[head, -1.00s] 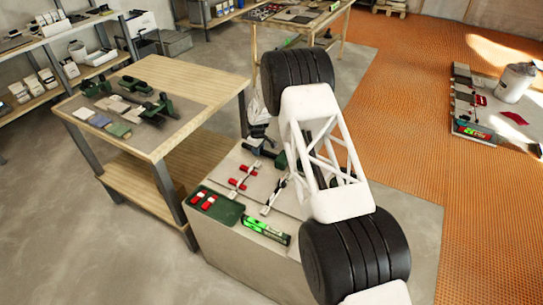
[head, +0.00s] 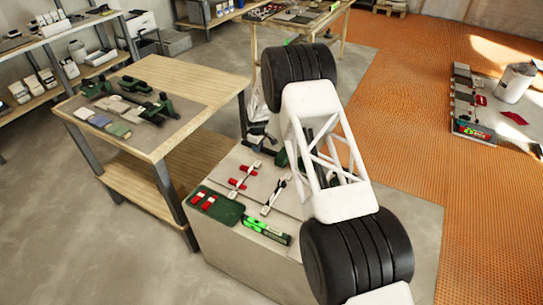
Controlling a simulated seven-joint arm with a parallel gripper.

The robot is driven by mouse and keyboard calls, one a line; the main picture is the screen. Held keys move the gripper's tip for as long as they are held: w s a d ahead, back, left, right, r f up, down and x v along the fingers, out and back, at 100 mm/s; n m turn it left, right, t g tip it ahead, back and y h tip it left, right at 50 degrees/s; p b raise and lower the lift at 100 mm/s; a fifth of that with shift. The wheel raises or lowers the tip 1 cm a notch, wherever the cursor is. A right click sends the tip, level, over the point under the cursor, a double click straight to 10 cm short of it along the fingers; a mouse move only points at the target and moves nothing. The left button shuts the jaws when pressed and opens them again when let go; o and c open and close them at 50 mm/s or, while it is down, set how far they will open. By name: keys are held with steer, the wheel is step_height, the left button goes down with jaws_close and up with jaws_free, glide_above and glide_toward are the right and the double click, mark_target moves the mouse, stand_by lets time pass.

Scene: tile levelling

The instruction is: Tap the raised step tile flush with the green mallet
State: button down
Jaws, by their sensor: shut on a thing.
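My gripper (head: 261,142) is small and partly hidden behind my arm, low over the back of the grey tiled block. It is shut on what looks like the green mallet, whose dark green part (head: 280,158) shows just right of the fingers. The rest of the mallet is hidden by my white arm link. The grey step tiles (head: 226,178) lie on top of the block, with thin joints between them. Which tile stands raised cannot be told at this size. Whether the mallet touches a tile is also unclear.
A dark green tray (head: 229,217) with red and white pieces and a bright green pack (head: 266,231) lie at the block's front. Red levelling pieces (head: 237,184) and a metal tool (head: 274,194) lie on the tiles. A wooden bench (head: 185,75) stands left.

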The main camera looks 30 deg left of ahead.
mark_target(279, 152)
steer(key=shift+r, duration=3.2)
steer(key=shift+d+r+m, duration=0.15)
steer(key=shift+d+m, duration=0.45)
steer(key=shift+d, duration=0.2)
steer(key=d+m, duration=0.2)
steer(key=d, duration=0.1)
steer(key=d+r+m, duration=0.1)
steer(key=d+m, duration=0.2)
steer(key=d+r+m, duration=0.1)
steer(key=d+m, duration=0.1)
steer(key=d, duration=0.1)
steer(key=shift+s+d, duration=0.1)
steer(key=shift+d, duration=0.2)
steer(key=s+d+r+m, duration=0.1)
steer(key=s+d+m, duration=0.3)
steer(key=d+m, duration=0.4)
steer(key=s+d+r+m+h, duration=0.1)
steer(key=s+d+m, duration=0.2)
steer(key=d+m, duration=0.6)
steer(key=s+d+r+m, duration=0.2)
steer(key=s+d+m, duration=0.2)
steer(key=d+m, duration=0.4)
steer(key=d, duration=0.6)
steer(key=shift+s+d+m+h, duration=0.15)
steer(key=shift+s+m+h, duration=0.15)
steer(key=shift+m+h, duration=0.1)
steer(key=shift+f, duration=0.25)
